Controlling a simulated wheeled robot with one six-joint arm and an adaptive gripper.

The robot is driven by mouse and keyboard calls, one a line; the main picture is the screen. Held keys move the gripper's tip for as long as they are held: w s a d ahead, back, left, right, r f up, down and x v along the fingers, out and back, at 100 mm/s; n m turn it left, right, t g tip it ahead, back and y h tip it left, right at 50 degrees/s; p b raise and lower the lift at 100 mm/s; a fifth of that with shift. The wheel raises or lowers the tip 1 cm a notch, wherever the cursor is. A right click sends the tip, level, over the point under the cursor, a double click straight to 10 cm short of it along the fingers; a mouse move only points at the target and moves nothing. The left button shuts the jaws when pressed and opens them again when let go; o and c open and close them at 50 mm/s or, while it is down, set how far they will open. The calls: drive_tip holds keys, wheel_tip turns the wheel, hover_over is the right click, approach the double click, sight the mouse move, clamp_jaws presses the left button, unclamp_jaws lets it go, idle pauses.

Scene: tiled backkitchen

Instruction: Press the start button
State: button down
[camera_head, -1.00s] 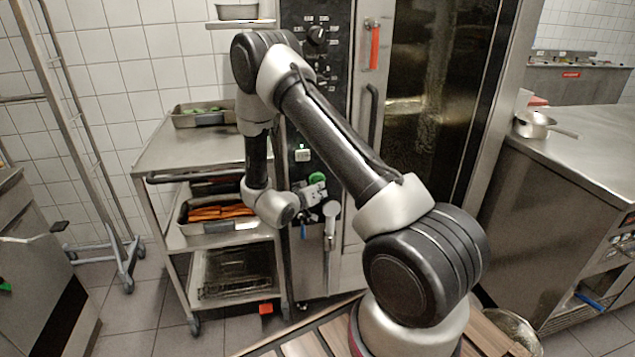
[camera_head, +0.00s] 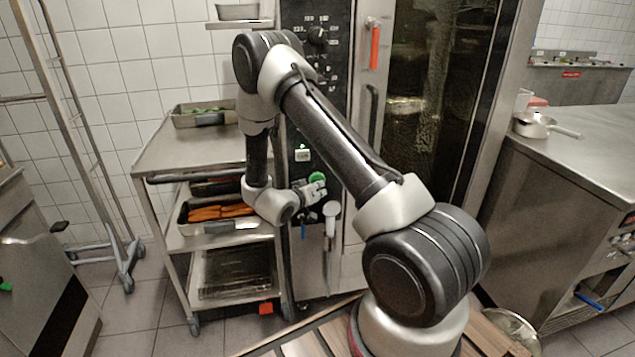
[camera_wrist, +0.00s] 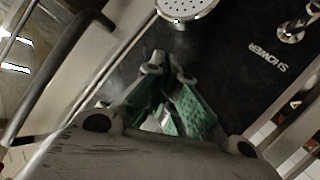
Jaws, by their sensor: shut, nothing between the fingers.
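A small pale switch with a green light (camera_head: 302,154) sits higher on the panel. My gripper is shut and empty, close in front of the panel's lower part. In the wrist view my gripper (camera_wrist: 165,72) points at the dark panel, its green-padded fingers together. No button can be made out there; whether the fingertips touch the panel cannot be told.
A hand shower (camera_head: 331,209) hangs right of my gripper; its head shows in the wrist view (camera_wrist: 188,8), near a "SHOWER" label. The oven door handle (camera_head: 372,115) is to the right. A steel trolley (camera_head: 160,165) with trays stands close on the left.

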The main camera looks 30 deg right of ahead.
drive_tip(key=shift+w+d, duration=0.1)
drive_tip(key=shift+w, duration=0.3)
idle(0.5)
drive_tip(key=shift+s, duration=0.1)
drive_tip(key=shift+s+a, duration=0.25)
drive_tip(key=shift+s, duration=0.45)
drive_tip(key=shift+s+a, duration=0.2)
drive_tip(key=shift+s, duration=0.6)
drive_tip(key=shift+s+a, duration=0.25)
drive_tip(key=shift+s, duration=0.55)
drive_tip(key=shift+s+a, duration=0.2)
drive_tip(key=shift+s, duration=0.6)
